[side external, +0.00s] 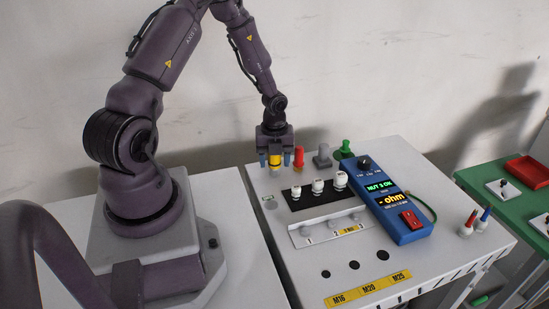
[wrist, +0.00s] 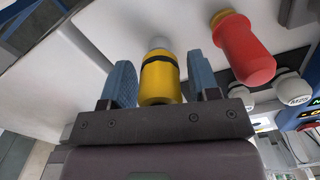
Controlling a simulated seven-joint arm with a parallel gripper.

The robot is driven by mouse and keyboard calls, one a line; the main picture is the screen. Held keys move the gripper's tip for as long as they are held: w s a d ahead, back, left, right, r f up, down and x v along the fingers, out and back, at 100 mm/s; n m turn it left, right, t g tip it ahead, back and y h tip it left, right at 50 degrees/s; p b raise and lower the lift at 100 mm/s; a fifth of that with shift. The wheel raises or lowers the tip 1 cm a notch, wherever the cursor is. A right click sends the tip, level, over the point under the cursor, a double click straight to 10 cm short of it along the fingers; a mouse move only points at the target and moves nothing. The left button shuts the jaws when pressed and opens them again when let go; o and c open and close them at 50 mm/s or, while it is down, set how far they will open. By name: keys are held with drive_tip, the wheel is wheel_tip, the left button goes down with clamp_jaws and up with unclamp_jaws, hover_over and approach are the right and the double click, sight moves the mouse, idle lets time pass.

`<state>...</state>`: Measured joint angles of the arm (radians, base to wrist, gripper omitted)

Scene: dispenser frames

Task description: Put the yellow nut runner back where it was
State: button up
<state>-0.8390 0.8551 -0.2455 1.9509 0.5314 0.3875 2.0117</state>
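The yellow nut runner (side external: 275,161) is upright at the back left of the white console, with a black band and a pale tip in the wrist view (wrist: 160,78). My gripper (side external: 275,159) points down over it, with one blue finger on each side. In the wrist view my gripper (wrist: 161,80) shows a narrow gap between the runner and each finger, so it looks open around it. The runner's tip points to the console top; whether it touches is hard to tell.
A red runner (side external: 299,158) stands close to the right, with a grey one (side external: 322,155) and a green one (side external: 345,150) beyond. White capped nuts (side external: 318,186) sit on a black strip in front. A blue meter box (side external: 390,200) lies at the right.

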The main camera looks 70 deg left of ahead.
drive_tip(key=shift+o, duration=0.2)
drive_tip(key=shift+r, duration=0.15)
wheel_tip(320, 180, up, 12)
drive_tip(key=shift+d, duration=0.1)
drive_tip(key=s+d+r+n+t+y, duration=0.2)
drive_tip(key=d+r+n, duration=0.9)
drive_tip(key=d+r, duration=0.3)
drive_tip(key=s+d+r+n+t+h, duration=0.2)
drive_tip(key=s+d+r+n+t, duration=0.1)
drive_tip(key=s+d+r+n, duration=0.3)
drive_tip(key=shift+s+d+n+t, duration=0.3)
drive_tip(key=shift+s+d+n, duration=0.8)
drive_tip(key=shift+n, duration=0.9)
drive_tip(key=shift+s+a, duration=0.1)
drive_tip(key=shift+a, duration=0.05)
